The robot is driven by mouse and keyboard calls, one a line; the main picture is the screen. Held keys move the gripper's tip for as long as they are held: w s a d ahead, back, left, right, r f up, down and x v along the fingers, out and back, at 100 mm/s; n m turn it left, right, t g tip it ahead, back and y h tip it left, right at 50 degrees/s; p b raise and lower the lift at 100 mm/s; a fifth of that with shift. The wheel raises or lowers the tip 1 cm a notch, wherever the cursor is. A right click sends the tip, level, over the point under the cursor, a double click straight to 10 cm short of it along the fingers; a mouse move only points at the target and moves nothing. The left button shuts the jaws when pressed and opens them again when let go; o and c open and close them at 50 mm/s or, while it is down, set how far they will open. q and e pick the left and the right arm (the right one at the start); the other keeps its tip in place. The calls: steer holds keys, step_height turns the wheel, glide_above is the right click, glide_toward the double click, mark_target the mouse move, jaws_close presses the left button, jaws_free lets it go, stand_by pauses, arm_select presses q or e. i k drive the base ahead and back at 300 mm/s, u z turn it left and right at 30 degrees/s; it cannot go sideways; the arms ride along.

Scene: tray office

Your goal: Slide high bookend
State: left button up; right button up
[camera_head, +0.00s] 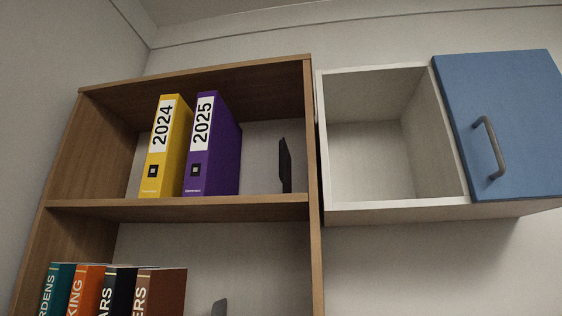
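A dark, thin bookend (285,166) stands upright on the upper shelf (250,203) of the brown bookcase, near its right side wall. A yellow binder (174,150) labelled 2024 and a purple binder (222,150) labelled 2025 stand upright further left on the same shelf. A gap separates the purple binder from the bookend. Neither of my grippers is in view.

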mark_target(285, 158)
steer(key=u, duration=1.6)
steer(key=k, duration=1)
steer(key=z, duration=0.05)
